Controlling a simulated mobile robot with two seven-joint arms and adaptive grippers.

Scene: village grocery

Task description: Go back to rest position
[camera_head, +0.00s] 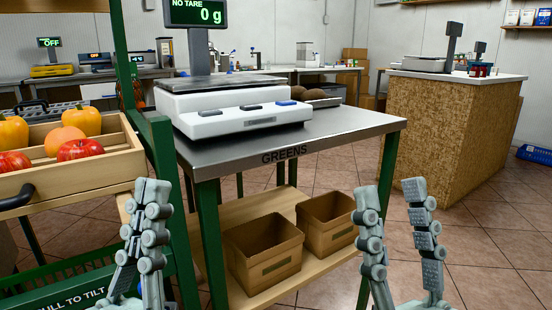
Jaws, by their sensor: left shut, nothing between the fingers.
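My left gripper (150,200) is at the lower left of the head view, in front of the produce stand's green frame. Its grey fingers are together and nothing shows between them. My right gripper (391,193) is at the lower right, in front of the tiled floor and close to the right end of the greens table in the picture. Its two fingers stand upright and apart, with nothing between them.
A white scale (235,110) reading 0 g stands on the GREENS table (345,122). Two cardboard boxes (262,248) (328,219) sit on its lower shelf. A wooden produce crate (75,175) is at left. A cork-sided counter (450,130) stands behind at right, with open floor before it.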

